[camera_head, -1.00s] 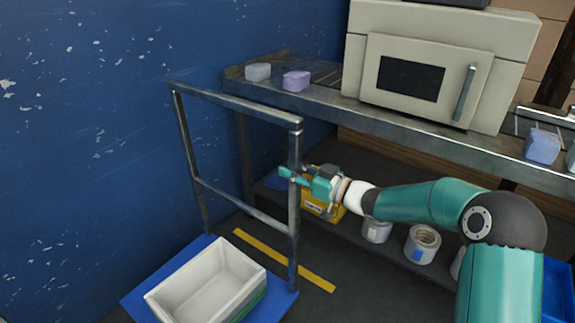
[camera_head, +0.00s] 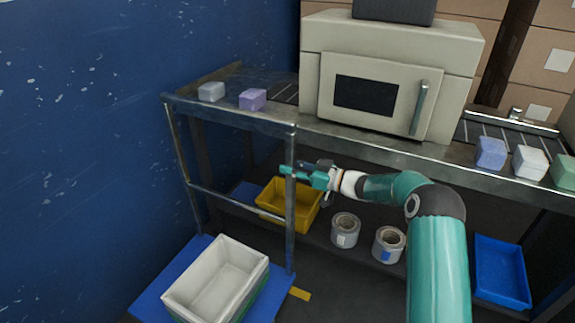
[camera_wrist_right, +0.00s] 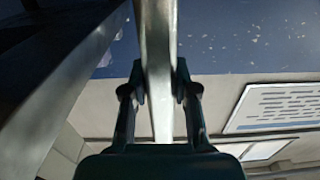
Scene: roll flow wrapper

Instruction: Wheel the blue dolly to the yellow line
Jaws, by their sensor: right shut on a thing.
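The blue dolly (camera_head: 146,301) stands at the lower left in the head view, with a grey metal handle frame (camera_head: 240,208) rising from its far side. A white bin (camera_head: 178,293) sits on its deck. The yellow line (camera_head: 300,294) shows as a short piece on the floor right of the deck; the rest is hidden by the dolly. My right gripper (camera_head: 287,172) is shut on the right upright of the handle frame. In the right wrist view the upright (camera_wrist_right: 158,60) runs between the two fingers (camera_wrist_right: 160,92). My left gripper is not in view.
A metal bench (camera_head: 395,148) with a beige machine (camera_head: 385,80) stands beyond the dolly. A yellow bin (camera_head: 272,214), tape rolls (camera_head: 345,230) and a blue bin (camera_head: 500,270) sit on its lower shelf. A blue wall (camera_head: 80,130) is close on the left.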

